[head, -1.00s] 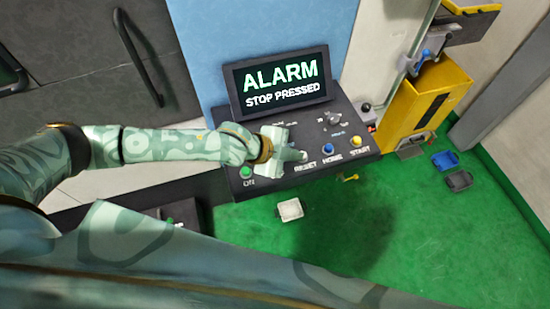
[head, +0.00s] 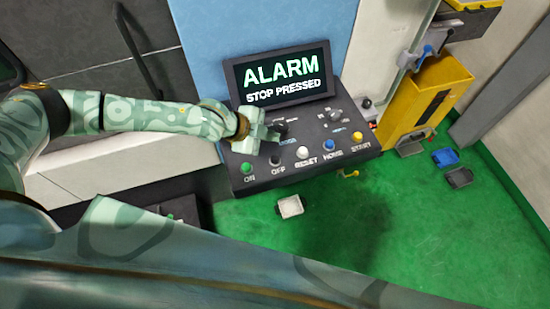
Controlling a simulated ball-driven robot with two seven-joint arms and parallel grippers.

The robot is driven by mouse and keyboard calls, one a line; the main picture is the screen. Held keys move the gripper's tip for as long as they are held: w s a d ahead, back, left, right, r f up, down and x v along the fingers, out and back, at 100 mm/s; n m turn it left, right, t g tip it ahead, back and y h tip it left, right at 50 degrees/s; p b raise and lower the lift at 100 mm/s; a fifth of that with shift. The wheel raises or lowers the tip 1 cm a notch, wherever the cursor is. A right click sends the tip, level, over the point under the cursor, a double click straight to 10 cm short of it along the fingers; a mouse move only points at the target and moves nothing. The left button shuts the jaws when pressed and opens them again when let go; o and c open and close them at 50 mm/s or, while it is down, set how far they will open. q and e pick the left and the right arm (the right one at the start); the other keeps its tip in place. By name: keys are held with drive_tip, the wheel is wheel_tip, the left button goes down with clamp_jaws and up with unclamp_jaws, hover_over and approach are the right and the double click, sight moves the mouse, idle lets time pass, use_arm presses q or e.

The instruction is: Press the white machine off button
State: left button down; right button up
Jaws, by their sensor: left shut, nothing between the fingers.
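The control panel (head: 345,158) carries a row of buttons under a tilted screen (head: 283,76) that reads ALARM, STOP PRESSED. The button above the OFF label (head: 275,160) looks dark, not white. The white button (head: 303,152) is the one above the RESET label. My left gripper (head: 268,139) is shut and empty, over the left part of the panel just behind the OFF button. I cannot tell whether its tips touch the panel. My right gripper is not in view.
A green ON button (head: 246,168) sits left of OFF; a blue HOME button (head: 329,145) and a yellow START button (head: 357,137) sit right of RESET. A yellow machine (head: 420,100) stands at the right.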

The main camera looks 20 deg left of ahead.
use_arm(q)
drive_tip(key=b, duration=0.6)
hover_over(271, 159)
wheel_tip(271, 159, down, 7)
drive_tip(key=shift+r, duration=0.1)
drive_tip(key=shift+f, duration=0.5)
idle(0.4)
drive_tip(key=shift+f, duration=0.15)
idle(0.6)
drive_tip(key=shift+f, duration=0.25)
drive_tip(key=shift+f+b, duration=0.4)
idle(0.6)
drive_tip(key=shift+r, duration=0.1)
drive_tip(key=shift+r+p, duration=0.75)
drive_tip(key=shift+p, duration=0.25)
